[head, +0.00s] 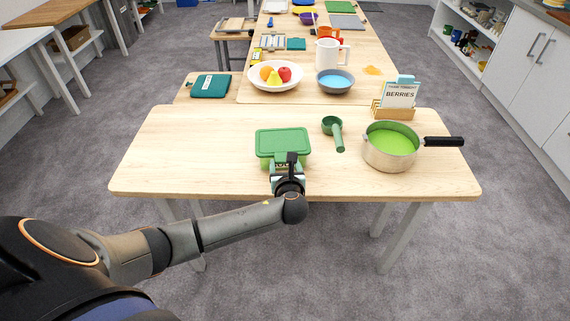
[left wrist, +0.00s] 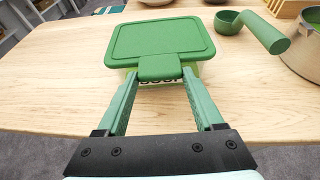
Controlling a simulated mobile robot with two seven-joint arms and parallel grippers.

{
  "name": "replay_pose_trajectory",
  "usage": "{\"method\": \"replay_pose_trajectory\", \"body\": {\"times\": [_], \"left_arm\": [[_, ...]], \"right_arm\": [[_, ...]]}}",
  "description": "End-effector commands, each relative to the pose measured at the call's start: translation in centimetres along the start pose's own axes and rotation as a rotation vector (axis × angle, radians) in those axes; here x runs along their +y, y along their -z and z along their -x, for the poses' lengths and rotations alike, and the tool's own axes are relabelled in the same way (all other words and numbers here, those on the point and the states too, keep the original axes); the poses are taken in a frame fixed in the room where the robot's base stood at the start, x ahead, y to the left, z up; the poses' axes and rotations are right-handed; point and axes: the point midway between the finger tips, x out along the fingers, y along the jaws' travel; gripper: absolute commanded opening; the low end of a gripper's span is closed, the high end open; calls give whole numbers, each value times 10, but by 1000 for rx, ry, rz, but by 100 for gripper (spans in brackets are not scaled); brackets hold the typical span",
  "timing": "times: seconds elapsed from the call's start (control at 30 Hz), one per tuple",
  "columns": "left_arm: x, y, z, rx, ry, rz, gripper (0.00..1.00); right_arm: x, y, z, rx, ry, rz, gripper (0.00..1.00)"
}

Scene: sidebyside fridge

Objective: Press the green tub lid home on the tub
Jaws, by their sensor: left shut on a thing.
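The green tub lid (head: 283,141) lies over the top of the green tub (head: 304,161) near the table's front edge. In the left wrist view the lid (left wrist: 160,42) is a rounded rectangle with a tab at its near edge. Below the tab a strip of the tub (left wrist: 178,82) shows with part of a dark-lettered label. My left gripper (head: 286,168) is at the front of the lid. In the left wrist view its fingertips (left wrist: 158,76) are shut on the lid's tab. I cannot tell whether the lid's rim is fully seated. My right gripper is not in view.
A green scoop (head: 334,130) lies right of the tub. A pot of green contents (head: 390,150) stands further right, its black handle pointing right. A berries card in a wooden holder (head: 396,108) stands behind it. The table (head: 165,150) is clear left of the tub.

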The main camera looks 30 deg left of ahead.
Motion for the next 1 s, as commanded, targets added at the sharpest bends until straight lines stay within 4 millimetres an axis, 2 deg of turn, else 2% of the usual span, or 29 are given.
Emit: {"method": "replay_pose_trajectory", "body": {"times": [0.27,0.3,0.57,0.83,1.0], "left_arm": [[0,4,-2,0,1,-1,29],[0,4,-2,0,0,-1,71],[0,4,-1,0,0,0,100],[0,4,0,1,1,-1,100],[-1,4,17,1,3,-1,100]], "right_arm": [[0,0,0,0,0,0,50],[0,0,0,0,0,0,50],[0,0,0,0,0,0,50],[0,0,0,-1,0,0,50],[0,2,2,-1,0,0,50]]}}
